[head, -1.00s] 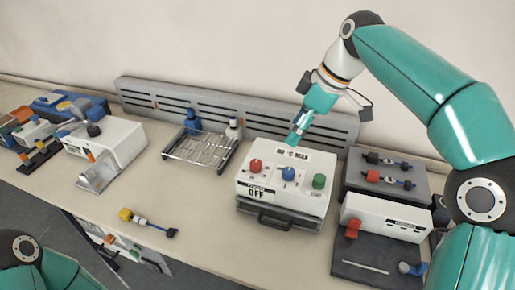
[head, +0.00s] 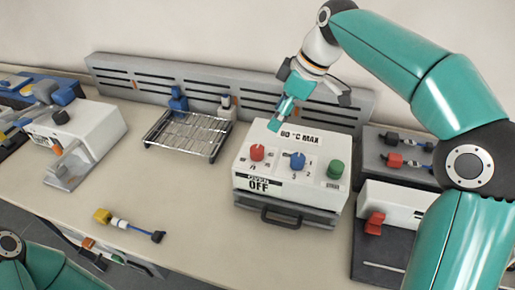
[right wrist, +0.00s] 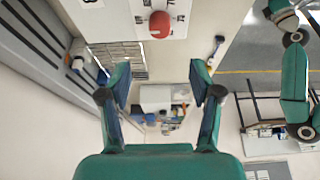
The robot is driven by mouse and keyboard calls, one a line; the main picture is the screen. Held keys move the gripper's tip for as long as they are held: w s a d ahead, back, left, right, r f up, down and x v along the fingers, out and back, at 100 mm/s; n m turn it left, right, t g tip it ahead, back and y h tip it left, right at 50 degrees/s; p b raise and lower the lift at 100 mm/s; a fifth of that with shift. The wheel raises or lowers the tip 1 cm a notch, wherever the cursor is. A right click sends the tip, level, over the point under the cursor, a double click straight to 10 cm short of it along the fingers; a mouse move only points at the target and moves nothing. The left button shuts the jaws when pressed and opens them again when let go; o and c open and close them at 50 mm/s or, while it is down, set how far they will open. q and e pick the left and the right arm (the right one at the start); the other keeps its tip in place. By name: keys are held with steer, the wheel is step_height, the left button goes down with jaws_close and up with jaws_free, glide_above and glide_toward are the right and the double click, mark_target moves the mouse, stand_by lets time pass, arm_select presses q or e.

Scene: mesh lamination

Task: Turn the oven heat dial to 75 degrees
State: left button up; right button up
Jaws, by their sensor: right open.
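The oven is a white box (head: 243,178) on the bench in the head view, marked "80 °C MAX" and "OFF". Its sloped top carries a red dial (head: 257,152), a blue dial (head: 298,160) and a green dial (head: 335,168). Small numbers surround the red dial, too small to read surely. My right gripper (head: 277,124) is above the oven's back edge, behind the red and blue dials, apart from them. In the right wrist view the right gripper (right wrist: 159,78) is open and empty, with the red dial (right wrist: 160,24) beyond its fingertips.
A wire rack (head: 186,136) stands left of the oven, and a slotted grey rail (head: 225,95) runs behind. A yellow-ended tool (head: 128,224) lies on the bare bench front. A white-and-grey device (head: 385,205) stands close on the oven's right.

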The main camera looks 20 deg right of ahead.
mark_target(258, 148)
steer(key=x, duration=1.3)
steer(key=shift+f, duration=0.4)
steer(key=c, duration=1)
steer(key=shift+d, duration=0.2)
steer(key=shift+c, duration=0.7)
steer(key=shift+a, duration=0.2)
